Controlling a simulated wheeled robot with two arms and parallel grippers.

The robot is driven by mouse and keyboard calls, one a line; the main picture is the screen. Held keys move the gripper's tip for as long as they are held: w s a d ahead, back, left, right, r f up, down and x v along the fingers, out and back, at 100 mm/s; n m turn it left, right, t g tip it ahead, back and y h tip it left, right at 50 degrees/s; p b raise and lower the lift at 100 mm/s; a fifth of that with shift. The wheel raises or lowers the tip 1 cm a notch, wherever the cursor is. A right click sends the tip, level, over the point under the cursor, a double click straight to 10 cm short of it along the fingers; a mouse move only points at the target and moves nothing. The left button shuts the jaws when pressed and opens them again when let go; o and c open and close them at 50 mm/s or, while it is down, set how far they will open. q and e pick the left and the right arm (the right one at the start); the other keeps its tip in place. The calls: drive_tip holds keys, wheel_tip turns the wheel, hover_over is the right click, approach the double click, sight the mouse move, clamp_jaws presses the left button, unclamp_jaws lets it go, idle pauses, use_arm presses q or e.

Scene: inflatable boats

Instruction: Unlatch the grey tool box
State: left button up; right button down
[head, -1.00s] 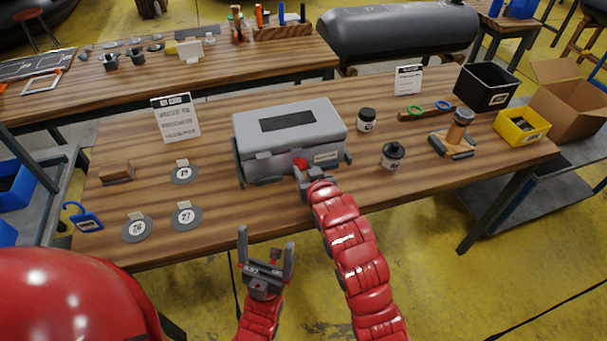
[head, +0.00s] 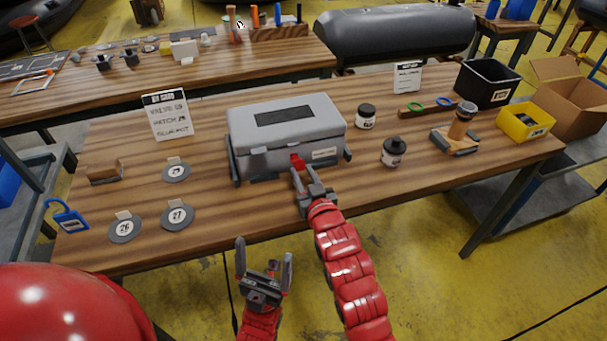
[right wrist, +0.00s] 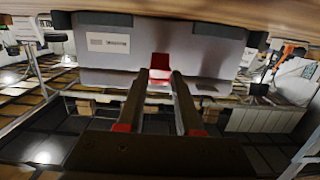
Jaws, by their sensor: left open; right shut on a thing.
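The grey tool box (head: 285,135) stands on the wooden table with its lid down. A red latch (head: 297,160) is on its front; it also shows in the right wrist view (right wrist: 160,66). My right gripper (head: 303,172) is at the box front, its fingers around the lower part of the latch and shut on it. In the right wrist view the fingertips (right wrist: 160,76) sit at the latch's lower edge; the exact contact is hard to see. My left gripper (head: 264,264) is open and empty in front of the table edge.
Dark jars (head: 394,151) stand to the right of the box. Round numbered patches (head: 177,217) and a white sign (head: 167,116) are to its left. A yellow bin (head: 525,123) and a black bin (head: 488,84) are at the far right. The table in front of the box is mostly clear.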

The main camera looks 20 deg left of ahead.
drive_tip(key=c, duration=0.6)
unclamp_jaws()
drive_tip(key=shift+o, duration=0.2)
drive_tip(key=p+v, duration=0.6)
drive_tip(key=v, duration=1.1)
drive_tip(key=shift+s+d+p, duration=0.15)
drive_tip(key=shift+s+p, duration=0.05)
drive_tip(key=shift+p, duration=0.1)
